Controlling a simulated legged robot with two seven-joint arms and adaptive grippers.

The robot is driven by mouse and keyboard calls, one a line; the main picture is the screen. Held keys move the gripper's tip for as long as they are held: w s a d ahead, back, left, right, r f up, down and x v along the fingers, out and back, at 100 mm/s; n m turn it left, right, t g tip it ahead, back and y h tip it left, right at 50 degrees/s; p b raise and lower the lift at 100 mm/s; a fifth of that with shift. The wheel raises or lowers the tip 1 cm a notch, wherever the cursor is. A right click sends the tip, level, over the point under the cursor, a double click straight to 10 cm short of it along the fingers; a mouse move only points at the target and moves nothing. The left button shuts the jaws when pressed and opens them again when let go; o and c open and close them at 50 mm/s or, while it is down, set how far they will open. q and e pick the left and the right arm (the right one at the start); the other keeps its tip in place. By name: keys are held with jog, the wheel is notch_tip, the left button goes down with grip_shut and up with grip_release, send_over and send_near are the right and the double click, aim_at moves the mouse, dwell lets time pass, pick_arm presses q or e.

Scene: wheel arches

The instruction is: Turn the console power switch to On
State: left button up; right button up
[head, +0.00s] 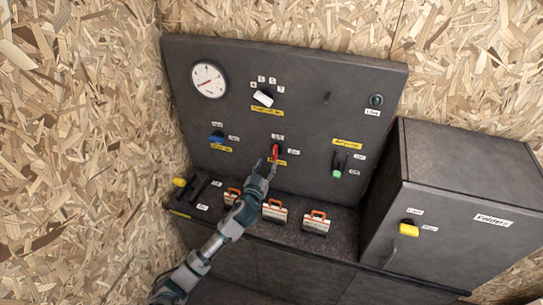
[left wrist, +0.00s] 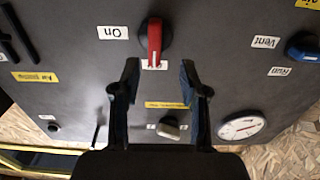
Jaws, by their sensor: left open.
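The console power switch (head: 275,150) is a red handle on a round black base in the grey console panel. It also shows in the left wrist view (left wrist: 154,42), where the picture is turned over. Its handle points at a small label that it partly covers, not at the "On" label (left wrist: 113,33) to its side. My left gripper (head: 271,165) is at the switch in the head view. In the left wrist view my left gripper (left wrist: 158,75) is open, its fingertips on either side of the handle's end line, with nothing visibly held. My right gripper is not in view.
A blue knob (head: 216,137), a white selector (head: 263,98), a gauge (head: 209,80) and a green-tipped lever (head: 338,170) share the panel. Several orange-handled cases (head: 315,223) stand on the ledge below. A grey cabinet (head: 455,215) with a yellow handle stands to the right.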

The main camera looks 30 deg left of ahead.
aim_at(274, 155)
pick_arm(q)
jog(key=x, duration=0.4)
jog(key=shift+w+d+r, duration=0.15)
jog(key=shift+w+d, duration=0.1)
jog(key=shift+w, duration=0.2)
jog(key=shift+w+d, duration=0.15)
jog(key=shift+w, duration=0.5)
jog(key=shift+a, duration=0.45)
jog(key=c, duration=0.6)
grip_shut()
jog(key=shift+d, duration=0.15)
